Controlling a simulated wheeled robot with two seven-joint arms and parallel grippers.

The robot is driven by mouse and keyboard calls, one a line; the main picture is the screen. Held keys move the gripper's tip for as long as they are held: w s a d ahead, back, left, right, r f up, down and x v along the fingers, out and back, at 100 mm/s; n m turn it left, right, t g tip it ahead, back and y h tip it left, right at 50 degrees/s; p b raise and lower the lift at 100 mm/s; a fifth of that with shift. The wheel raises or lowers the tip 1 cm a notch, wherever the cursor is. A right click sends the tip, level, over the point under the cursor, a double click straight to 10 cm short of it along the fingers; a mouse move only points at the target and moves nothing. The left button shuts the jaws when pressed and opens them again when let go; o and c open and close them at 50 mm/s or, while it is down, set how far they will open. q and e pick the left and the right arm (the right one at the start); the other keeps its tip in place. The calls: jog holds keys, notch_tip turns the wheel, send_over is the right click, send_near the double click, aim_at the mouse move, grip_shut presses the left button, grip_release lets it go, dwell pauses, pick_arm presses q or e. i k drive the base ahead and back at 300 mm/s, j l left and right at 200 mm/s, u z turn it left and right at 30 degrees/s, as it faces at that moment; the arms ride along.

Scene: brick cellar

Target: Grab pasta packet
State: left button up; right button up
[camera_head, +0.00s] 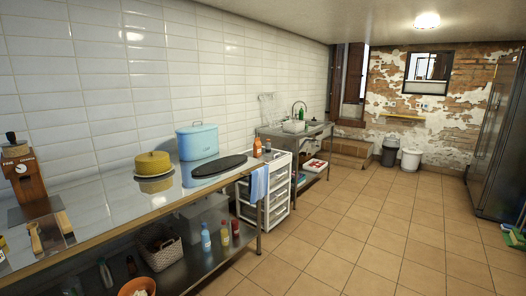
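I cannot pick out a pasta packet in the head view. Several bottles and small items stand on the lower shelf (193,262) of the long table, too small to tell apart fully. Neither of my grippers is in view.
A white drawer unit (279,190) and a sink (294,126) stand beyond.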

aim_at(258, 145)
jog(key=i+z, duration=0.35)
jog(key=i, duration=4.05)
jog(key=l, duration=0.1)
